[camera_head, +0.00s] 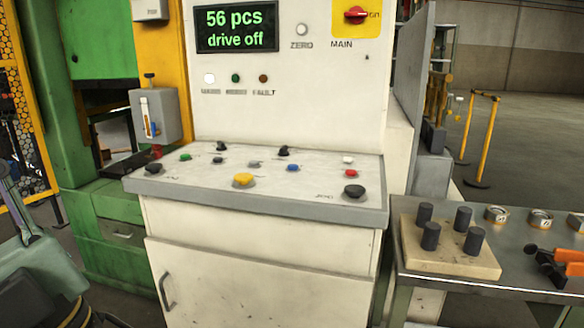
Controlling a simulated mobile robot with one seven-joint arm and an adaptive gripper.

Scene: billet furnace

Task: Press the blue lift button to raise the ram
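A small blue button (293,168) stands on the sloping top of the white control console (215,182), right of its middle. Its label is too small to read. A paler grey-blue button (255,164) is just left of it, and a larger yellow button (243,179) is in front and to the left. My gripper is not in view. Parts of my own body show at the lower left, well apart from the console. I cannot make out the ram.
Black knobs (354,191), a green button (186,156) and a red button (351,173) share the console top. The display (236,27) reads "56 pcs drive off". A side bench (430,281) with black cylinders stands at right. Space above the buttons is clear.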

